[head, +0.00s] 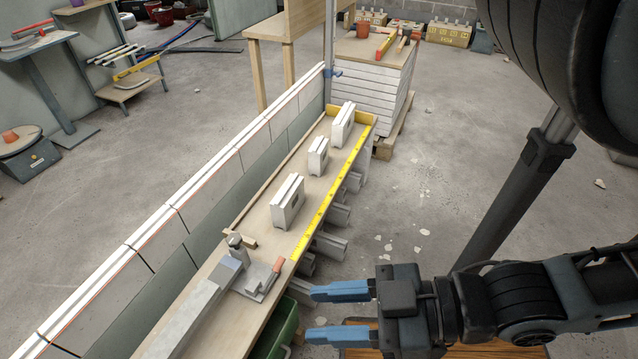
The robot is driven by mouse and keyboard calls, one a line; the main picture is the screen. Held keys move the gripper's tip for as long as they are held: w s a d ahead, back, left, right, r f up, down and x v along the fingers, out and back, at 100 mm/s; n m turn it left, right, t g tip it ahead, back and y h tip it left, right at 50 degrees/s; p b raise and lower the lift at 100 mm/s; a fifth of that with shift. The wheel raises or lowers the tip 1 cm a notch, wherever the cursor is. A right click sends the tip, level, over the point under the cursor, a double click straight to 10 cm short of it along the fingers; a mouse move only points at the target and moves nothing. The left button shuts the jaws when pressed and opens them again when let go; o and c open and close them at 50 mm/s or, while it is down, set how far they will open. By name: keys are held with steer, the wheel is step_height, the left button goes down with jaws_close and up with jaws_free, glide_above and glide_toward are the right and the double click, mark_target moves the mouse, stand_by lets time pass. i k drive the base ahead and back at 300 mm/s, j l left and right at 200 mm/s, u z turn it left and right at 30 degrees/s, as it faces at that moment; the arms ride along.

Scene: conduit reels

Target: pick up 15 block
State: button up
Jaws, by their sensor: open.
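Three white blocks stand upright in a row on a narrow wooden bench (256,243): a near block (287,203), a smaller middle block (318,157) and a far block (342,123). Each has a small mark on its side face, too small to read, so I cannot tell which is the 15 block. My gripper (317,314) has blue fingers, spread apart and empty, pointing left. In the picture it is to the right of the bench's near end, below and to the right of the near block, touching no block.
A yellow measuring strip (330,193) runs along the bench's right edge. A grey metal tool (232,268) and a trowel (266,277) lie at the near end. A low panelled wall (205,180) borders the left. A green bin (281,333) sits below. Open floor lies to the right.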

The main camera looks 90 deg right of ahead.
mark_target(287, 202)
steer(key=z, duration=1.4)
steer(key=i+l+u, duration=0.15)
steer(key=l, duration=1.15)
steer(key=l+u, duration=0.15)
steer(key=l, duration=1.15)
steer(key=i+j, duration=0.1)
steer(key=i, duration=0.2)
